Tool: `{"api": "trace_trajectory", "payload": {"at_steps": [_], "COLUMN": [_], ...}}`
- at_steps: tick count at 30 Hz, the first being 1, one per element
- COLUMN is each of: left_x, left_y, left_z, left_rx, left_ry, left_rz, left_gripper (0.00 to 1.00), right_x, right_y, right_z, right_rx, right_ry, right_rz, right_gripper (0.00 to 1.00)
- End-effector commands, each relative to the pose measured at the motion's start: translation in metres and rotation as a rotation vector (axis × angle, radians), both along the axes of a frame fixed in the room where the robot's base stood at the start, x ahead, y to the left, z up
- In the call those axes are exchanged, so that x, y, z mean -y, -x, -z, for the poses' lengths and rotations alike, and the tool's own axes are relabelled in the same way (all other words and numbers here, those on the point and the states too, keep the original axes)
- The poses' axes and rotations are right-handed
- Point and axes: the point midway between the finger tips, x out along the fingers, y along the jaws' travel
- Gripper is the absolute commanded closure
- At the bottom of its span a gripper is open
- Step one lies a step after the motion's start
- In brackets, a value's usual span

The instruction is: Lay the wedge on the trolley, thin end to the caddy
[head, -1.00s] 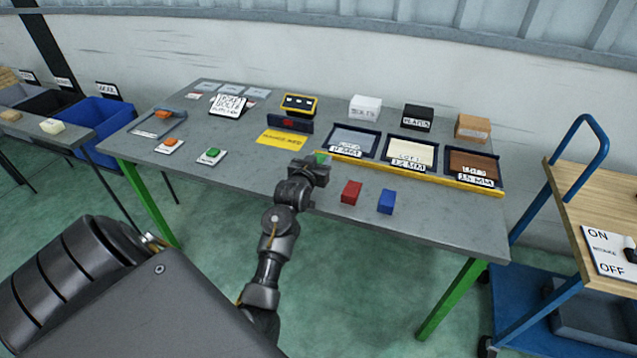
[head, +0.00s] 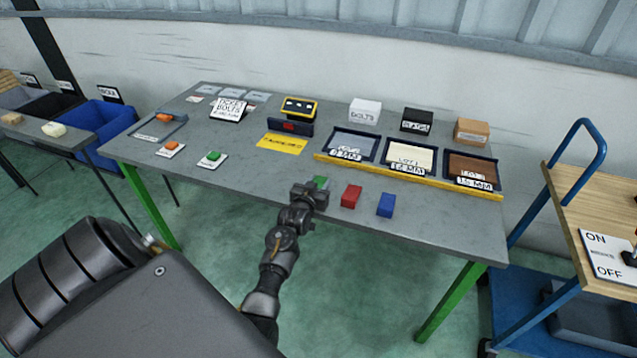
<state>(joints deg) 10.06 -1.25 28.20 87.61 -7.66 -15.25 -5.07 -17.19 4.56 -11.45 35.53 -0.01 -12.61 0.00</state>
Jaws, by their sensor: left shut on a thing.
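My left gripper (head: 316,190) is over the front part of the grey table, shut on a small green piece (head: 321,182). The gripper hides most of that piece, so I cannot tell whether it is a wedge or which way any thin end points. The trolley (head: 563,186) stands at the right, with a wooden top and a blue handle; the picture cuts it off. I cannot pick out the caddy for certain. My right gripper is not in view.
A red block (head: 351,196) and a blue block (head: 385,205) stand just right of my left gripper. Behind them runs a yellow strip (head: 405,177) before three labelled trays. An ON/OFF board (head: 604,252) lies on the trolley. Floor separates table and trolley.

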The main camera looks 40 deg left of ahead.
Motion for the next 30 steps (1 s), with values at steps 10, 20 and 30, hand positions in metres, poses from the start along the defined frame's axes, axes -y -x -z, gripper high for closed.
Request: {"api": "trace_trajectory", "payload": {"at_steps": [10,20,30], "left_x": [0.000,0.000,0.019], "left_y": [0.000,0.000,0.049], "left_z": [0.004,0.005,0.005], "left_rx": [-0.001,0.000,-0.001], "left_ry": [0.000,0.001,0.000], "left_rz": [0.000,0.000,0.001], "left_gripper": [0.38,0.38,0.38], "right_x": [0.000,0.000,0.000], "right_y": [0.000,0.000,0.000], "right_z": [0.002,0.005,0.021], "right_rx": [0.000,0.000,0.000], "right_ry": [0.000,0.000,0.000], "right_rz": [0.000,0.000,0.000], "right_gripper": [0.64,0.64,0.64]}}
